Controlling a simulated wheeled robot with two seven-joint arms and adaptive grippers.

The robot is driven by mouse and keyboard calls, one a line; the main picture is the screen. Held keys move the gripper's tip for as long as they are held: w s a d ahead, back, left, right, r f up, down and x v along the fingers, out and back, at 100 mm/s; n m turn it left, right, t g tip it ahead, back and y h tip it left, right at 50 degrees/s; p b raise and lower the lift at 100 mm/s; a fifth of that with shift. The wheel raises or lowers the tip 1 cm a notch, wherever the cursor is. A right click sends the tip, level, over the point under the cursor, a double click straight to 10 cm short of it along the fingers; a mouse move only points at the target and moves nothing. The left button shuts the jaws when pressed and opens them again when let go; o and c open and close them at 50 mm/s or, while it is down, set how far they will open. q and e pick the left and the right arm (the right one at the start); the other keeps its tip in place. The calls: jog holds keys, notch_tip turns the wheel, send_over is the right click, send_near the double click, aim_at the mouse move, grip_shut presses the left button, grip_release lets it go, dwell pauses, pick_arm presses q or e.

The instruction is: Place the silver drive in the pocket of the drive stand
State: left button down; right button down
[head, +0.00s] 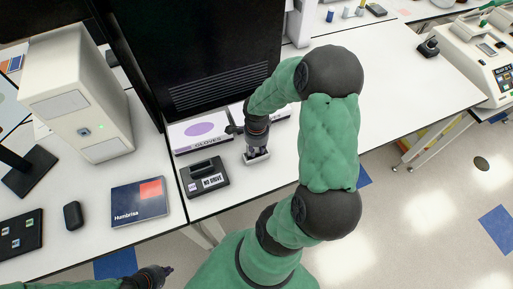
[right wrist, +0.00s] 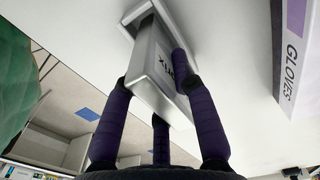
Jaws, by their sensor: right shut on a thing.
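The silver drive (right wrist: 160,75) is a metallic block with dark lettering, held between the dark fingers of my right gripper (right wrist: 165,95). In the head view my right gripper (head: 256,143) points down at the bench, just right of the drive stand. The drive's far end meets a wider silver base (head: 257,158) on the white bench; I cannot tell whether it is seated in it or lifted clear. The drive stand (head: 206,180) is a dark grey block with a labelled front and a raised slotted part behind. My left gripper (head: 166,270) is low at the bottom edge, away from these; its opening is unclear.
A gloves box (head: 202,134) lies behind the stand. A Humbrisa book (head: 139,202) and a black mouse (head: 73,215) lie to the left. A white computer tower (head: 75,95) and a tall black cabinet (head: 200,45) stand behind.

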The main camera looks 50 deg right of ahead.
jog(key=shift+r, duration=0.1)
jog(key=shift+f, duration=0.25)
jog(key=c, duration=1)
grip_release()
jog(key=shift+r, duration=0.1)
jog(key=shift+r, duration=0.1)
jog(key=shift+r, duration=0.3)
notch_tip(320, 180, up, 12)
jog(key=shift+f+p, duration=0.25)
jog(key=shift+p, duration=0.45)
